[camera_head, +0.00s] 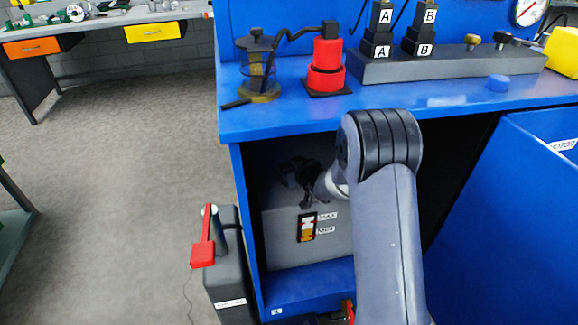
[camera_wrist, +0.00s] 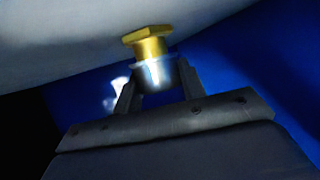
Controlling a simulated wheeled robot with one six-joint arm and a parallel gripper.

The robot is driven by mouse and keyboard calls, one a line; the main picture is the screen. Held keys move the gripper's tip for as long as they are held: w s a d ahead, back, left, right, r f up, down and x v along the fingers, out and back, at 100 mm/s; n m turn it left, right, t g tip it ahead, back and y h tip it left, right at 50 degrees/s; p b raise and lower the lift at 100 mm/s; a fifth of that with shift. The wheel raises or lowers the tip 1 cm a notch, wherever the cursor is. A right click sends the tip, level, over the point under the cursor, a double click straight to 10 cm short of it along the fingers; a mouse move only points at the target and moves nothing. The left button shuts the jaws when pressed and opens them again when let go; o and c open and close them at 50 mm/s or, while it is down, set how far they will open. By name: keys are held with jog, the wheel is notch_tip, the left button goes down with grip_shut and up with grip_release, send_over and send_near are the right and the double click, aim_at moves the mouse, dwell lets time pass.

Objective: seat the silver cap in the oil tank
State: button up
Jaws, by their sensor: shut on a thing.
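The oil tank (camera_head: 345,243) is the grey box inside the blue cabinet, with a gauge marked MAX and MIN on its front. My gripper (camera_head: 303,182) is in the shaded space by the tank's top. In the wrist view my gripper (camera_wrist: 158,92) is shut on the silver cap (camera_wrist: 154,72), a bright metal cylinder between the fingers. A brass hex fitting (camera_wrist: 148,41) lies directly against the cap, between it and a pale grey surface. The cap and fitting appear in line and touching. How deep the cap sits, I cannot tell. In the head view the cap is hidden.
The blue bench top (camera_head: 300,119) overhangs the cabinet opening, close above my arm. An open blue door (camera_head: 520,205) stands at right. A dark box with a red lever (camera_head: 203,250) stands on the floor at left. A red cylinder (camera_head: 326,62) stands on the bench.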

jog(key=shift+f+b, duration=0.55)
jog(key=shift+f, duration=0.3)
jog(key=o, duration=1)
jog(key=shift+r, duration=0.1)
jog(key=p+v, duration=0.1)
jog(key=v, duration=0.9)
jog(key=shift+s+d+r, duration=0.2)
jog(key=shift+s, duration=0.1)
